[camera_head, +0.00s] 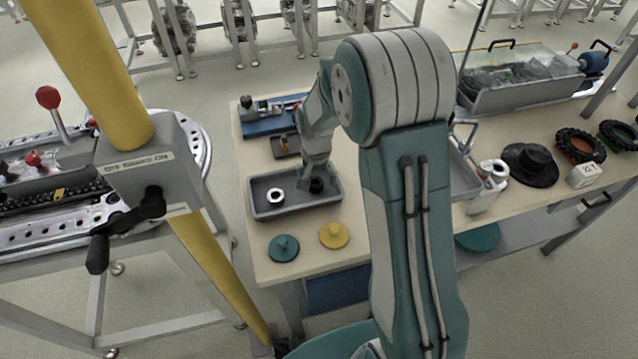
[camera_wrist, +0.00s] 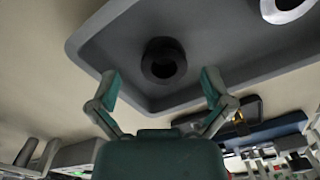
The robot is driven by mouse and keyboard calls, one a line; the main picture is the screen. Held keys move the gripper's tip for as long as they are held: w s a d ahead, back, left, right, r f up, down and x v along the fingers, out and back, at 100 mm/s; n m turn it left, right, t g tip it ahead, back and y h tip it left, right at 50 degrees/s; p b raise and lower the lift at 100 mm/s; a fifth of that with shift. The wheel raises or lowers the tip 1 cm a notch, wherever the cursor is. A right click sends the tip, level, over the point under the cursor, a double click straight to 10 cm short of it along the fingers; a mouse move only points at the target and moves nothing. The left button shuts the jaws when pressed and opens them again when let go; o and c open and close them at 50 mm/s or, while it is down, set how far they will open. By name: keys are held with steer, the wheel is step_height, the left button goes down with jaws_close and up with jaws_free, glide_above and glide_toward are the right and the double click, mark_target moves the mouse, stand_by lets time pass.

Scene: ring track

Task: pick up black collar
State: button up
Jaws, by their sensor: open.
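The black collar (camera_wrist: 163,61) is a dark ring with a hole, lying in a grey tray (camera_wrist: 85,42) near one corner. In the head view the black collar (camera_head: 316,185) shows at the tray's right half, partly hidden by my gripper. My gripper (camera_wrist: 160,88) is open and empty in the wrist view, its two fingers apart with the collar just beyond the gap between them. In the head view my gripper (camera_head: 312,178) is over the tray (camera_head: 262,211), close to the collar.
A light metal ring (camera_head: 275,196) lies in the tray's left half. Teal (camera_head: 284,248) and yellow (camera_head: 334,235) knobbed discs lie in front of the tray. A blue vise-like fixture (camera_head: 270,121) stands behind it. A yellow post (camera_head: 100,80) rises at the left.

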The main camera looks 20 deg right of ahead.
steer(key=shift+a+f, duration=0.15)
steer(key=shift+f, duration=0.6)
steer(key=c, duration=1.3)
steer(key=shift+r, duration=0.5)
step_height(320, 180, up, 3)
steer(key=shift+f, duration=0.2)
steer(key=s+a+r, duration=0.1)
steer(key=s+r, duration=0.2)
steer(key=s, duration=0.1)
steer(key=s+a+r, duration=0.1)
steer(key=s+r, duration=0.2)
steer(key=s, duration=0.2)
steer(key=s+a+r, duration=0.2)
steer(key=s+r, duration=0.1)
steer(key=s, duration=0.1)
steer(key=shift+s+a+r, duration=0.1)
steer(key=shift+s+r, duration=0.1)
steer(key=shift+r, duration=0.1)
